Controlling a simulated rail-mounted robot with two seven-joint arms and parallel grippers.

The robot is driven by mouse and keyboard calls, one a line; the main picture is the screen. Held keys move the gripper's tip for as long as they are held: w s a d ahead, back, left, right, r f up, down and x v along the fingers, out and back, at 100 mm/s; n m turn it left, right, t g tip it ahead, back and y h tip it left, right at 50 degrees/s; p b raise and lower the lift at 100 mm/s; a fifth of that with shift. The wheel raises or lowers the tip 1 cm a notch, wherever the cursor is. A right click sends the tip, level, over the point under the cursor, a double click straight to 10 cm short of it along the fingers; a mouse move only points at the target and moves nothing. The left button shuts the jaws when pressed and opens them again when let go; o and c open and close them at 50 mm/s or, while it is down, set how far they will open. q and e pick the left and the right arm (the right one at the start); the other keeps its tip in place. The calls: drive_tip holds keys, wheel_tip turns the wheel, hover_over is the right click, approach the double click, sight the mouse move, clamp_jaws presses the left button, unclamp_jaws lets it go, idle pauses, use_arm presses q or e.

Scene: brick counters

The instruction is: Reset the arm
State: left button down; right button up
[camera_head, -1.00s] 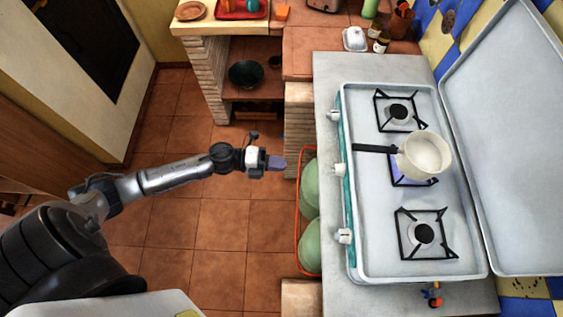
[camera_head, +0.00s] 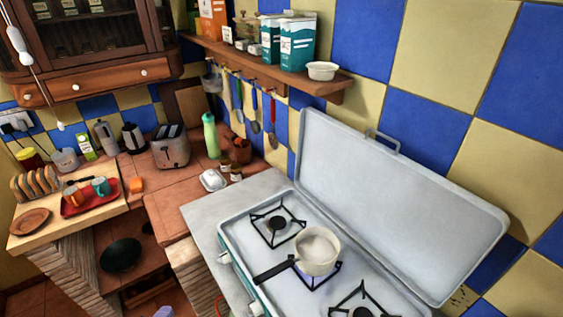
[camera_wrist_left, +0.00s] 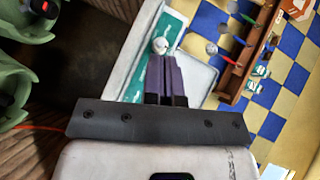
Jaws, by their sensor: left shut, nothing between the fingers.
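My left gripper (camera_head: 165,312) barely shows at the bottom edge of the head view, with only the tip of its purple fingers in the picture. In the left wrist view the two purple fingers (camera_wrist_left: 165,78) lie together, shut and empty. They are in front of the stove (camera_wrist_left: 140,70) and touch nothing that I can see. My left arm is otherwise out of the head view. My right gripper is in neither view.
The stove (camera_head: 235,232) holds a white pan (camera_head: 318,250), its lid (camera_head: 400,205) raised against the tiled wall. A shelf (camera_head: 250,68) carries boxes. A toaster (camera_head: 171,150) and red tray (camera_head: 88,198) stand on the brick counter. Green objects (camera_wrist_left: 20,85) lie left in the wrist view.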

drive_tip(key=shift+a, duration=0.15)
use_arm(q)
drive_tip(key=s+a+r+n+g+y, duration=0.1)
drive_tip(key=s+r+n+g+y, duration=0.1)
drive_tip(key=s+n+g+y, duration=0.6)
drive_tip(key=s+d+f+n+g+h, duration=0.2)
drive_tip(key=s+d+n+h, duration=0.15)
drive_tip(key=s+d, duration=0.4)
drive_tip(key=s+d+f+n+g+h, duration=0.25)
drive_tip(key=s+d+n, duration=0.2)
drive_tip(key=s, duration=0.65)
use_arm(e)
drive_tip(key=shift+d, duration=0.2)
use_arm(q)
wheel_tip(320, 180, up, 28)
drive_tip(key=m+t+p, duration=0.1)
drive_tip(key=p, duration=2.6)
drive_tip(key=shift+w+d+r+p, duration=0.15)
drive_tip(key=shift+w+d+p, duration=0.05)
drive_tip(key=shift+w+p, duration=0.15)
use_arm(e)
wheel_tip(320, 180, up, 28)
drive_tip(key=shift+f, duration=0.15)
